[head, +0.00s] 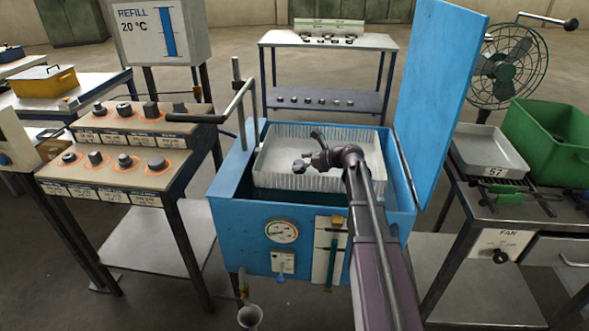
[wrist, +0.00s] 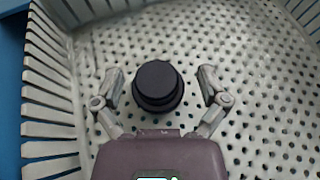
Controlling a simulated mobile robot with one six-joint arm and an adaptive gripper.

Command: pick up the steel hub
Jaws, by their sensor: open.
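The hub, a dark, round, stepped part (wrist: 158,87), stands on the perforated floor of a pale slatted basket (wrist: 255,120) in the wrist view. My gripper (wrist: 161,78) is open, with one finger on each side of the hub. Gaps show between both fingers and the hub in this view; I cannot tell the height between them. In the head view my gripper (head: 312,150) is over the basket (head: 275,178), which sits in the open blue tank (head: 227,180). I cannot make out the hub there; my gripper seems to hide it.
The tank's raised blue lid (head: 437,90) stands to the right of my arm. A bent pipe (head: 243,100) rises at the tank's left. A rack with labelled parts (head: 125,150) is at left. A grey tray (head: 488,150) and a green bin (head: 548,140) are at right.

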